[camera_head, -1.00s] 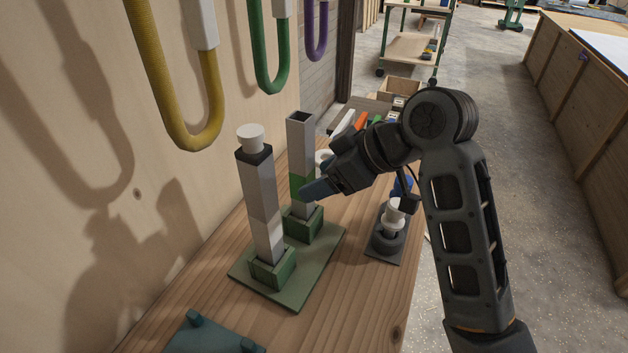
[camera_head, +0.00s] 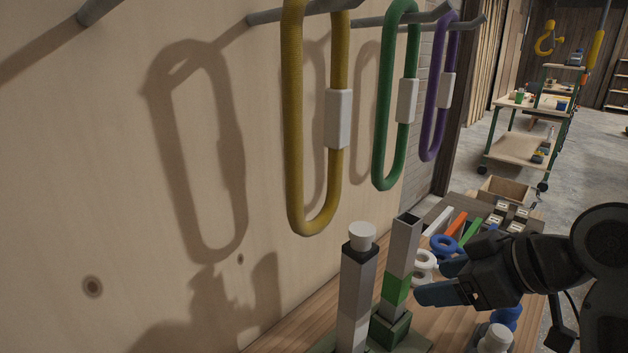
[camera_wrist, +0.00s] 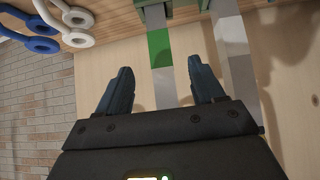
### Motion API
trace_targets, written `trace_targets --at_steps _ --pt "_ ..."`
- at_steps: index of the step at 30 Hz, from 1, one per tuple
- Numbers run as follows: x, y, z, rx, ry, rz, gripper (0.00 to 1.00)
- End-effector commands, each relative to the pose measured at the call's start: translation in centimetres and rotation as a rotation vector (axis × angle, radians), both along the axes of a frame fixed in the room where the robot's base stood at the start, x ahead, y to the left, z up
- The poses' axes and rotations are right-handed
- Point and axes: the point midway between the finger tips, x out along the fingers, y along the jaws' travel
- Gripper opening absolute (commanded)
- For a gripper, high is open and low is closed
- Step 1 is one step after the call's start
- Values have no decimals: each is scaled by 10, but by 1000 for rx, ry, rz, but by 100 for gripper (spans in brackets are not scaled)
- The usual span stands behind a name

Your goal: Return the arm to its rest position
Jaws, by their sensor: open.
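My gripper (camera_head: 447,280) is at the lower right of the head view, with its fingers pointing left toward the posts. In the wrist view my gripper (camera_wrist: 163,88) shows two fingers apart with nothing held between them. A square post with a green band (camera_head: 396,285) stands upright just left of the fingertips, and its band also shows beyond the fingers in the wrist view (camera_wrist: 160,48). I cannot tell whether a finger touches it. A taller-looking grey post with a white cap (camera_head: 356,297) stands to its left. My arm is bent and held above the workbench.
Yellow (camera_head: 296,130), green (camera_head: 381,130) and purple (camera_head: 430,110) loops hang from wall pegs. White and blue rings (camera_head: 442,245) and coloured bars lie on the bench behind the gripper. A shelf cart (camera_head: 515,150) stands at the back right, with open floor around it.

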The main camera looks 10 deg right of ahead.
Motion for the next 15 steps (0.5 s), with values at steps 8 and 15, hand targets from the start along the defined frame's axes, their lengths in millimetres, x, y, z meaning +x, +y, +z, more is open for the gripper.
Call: trace_targets --at_steps 8,15 --pt "-14 30 -46 122 -38 -135 68" --pt "-51 51 -96 220 -97 -329 68"
